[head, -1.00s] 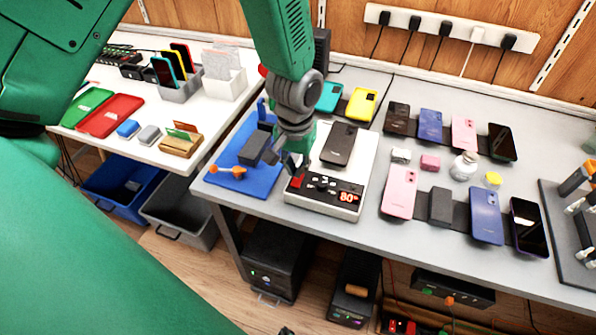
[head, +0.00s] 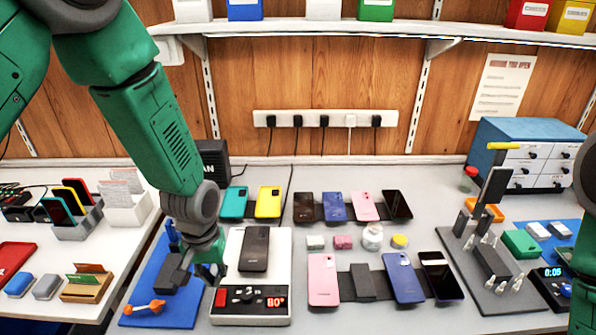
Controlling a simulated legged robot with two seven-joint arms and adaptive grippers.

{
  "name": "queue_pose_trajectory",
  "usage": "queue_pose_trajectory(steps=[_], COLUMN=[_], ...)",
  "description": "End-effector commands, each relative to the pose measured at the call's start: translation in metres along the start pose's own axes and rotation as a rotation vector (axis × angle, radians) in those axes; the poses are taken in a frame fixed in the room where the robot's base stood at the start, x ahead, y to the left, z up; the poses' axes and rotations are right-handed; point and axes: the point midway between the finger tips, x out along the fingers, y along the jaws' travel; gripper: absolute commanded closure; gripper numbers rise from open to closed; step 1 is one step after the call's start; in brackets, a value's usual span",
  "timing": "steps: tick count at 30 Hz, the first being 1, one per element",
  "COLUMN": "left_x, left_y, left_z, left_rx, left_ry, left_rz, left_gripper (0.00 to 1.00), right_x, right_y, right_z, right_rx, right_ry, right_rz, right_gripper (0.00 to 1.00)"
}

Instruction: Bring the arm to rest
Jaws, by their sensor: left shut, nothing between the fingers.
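My left arm comes in from the upper left, and its gripper (head: 210,275) is shut and empty. It hangs beside the left edge of the white heating plate (head: 282,250), over or close to the right side of the blue mat (head: 150,285); its exact height is hard to tell. A dark phone (head: 254,249) lies on the heating plate, whose display reads 80°. Part of my right arm (head: 583,265) shows at the right edge; its gripper is out of view.
A dark block and an orange-tipped tool (head: 148,307) lie on the blue mat. Several phones (head: 323,279) lie in rows right of the plate. A grey stand (head: 492,262) holds an upright phone. A blue drawer cabinet (head: 522,155) stands at the back right.

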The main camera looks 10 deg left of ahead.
Motion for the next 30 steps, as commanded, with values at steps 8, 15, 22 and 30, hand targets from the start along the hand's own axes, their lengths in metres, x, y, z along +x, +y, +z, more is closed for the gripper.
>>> queue_pose_trajectory(steps=[8,15,22,30], left_x=[0.09,0.167,0.18,0.179], left_y=[-0.019,-0.05,-0.064,-0.064], left_z=[0.068,0.173,0.217,0.217], left_rx=[0.083,0.218,0.284,0.288], left_ry=[-0.004,0.02,0.047,0.052], left_rz=[0.001,0.0,-0.001,-0.001], left_gripper=[1.0,1.0,1.0,1.0], right_x=[0.022,0.048,0.056,0.055], right_y=[0.0,0.0,-0.001,0.0], right_z=[0.001,0.003,0.003,0.003], right_rx=[0.0,0.0,0.0,0.0], right_ry=[0.0,0.0,0.0,0.0], right_rz=[0.0,0.0,0.0,0.0], right_gripper=[0.0,0.0,0.0,0.0])
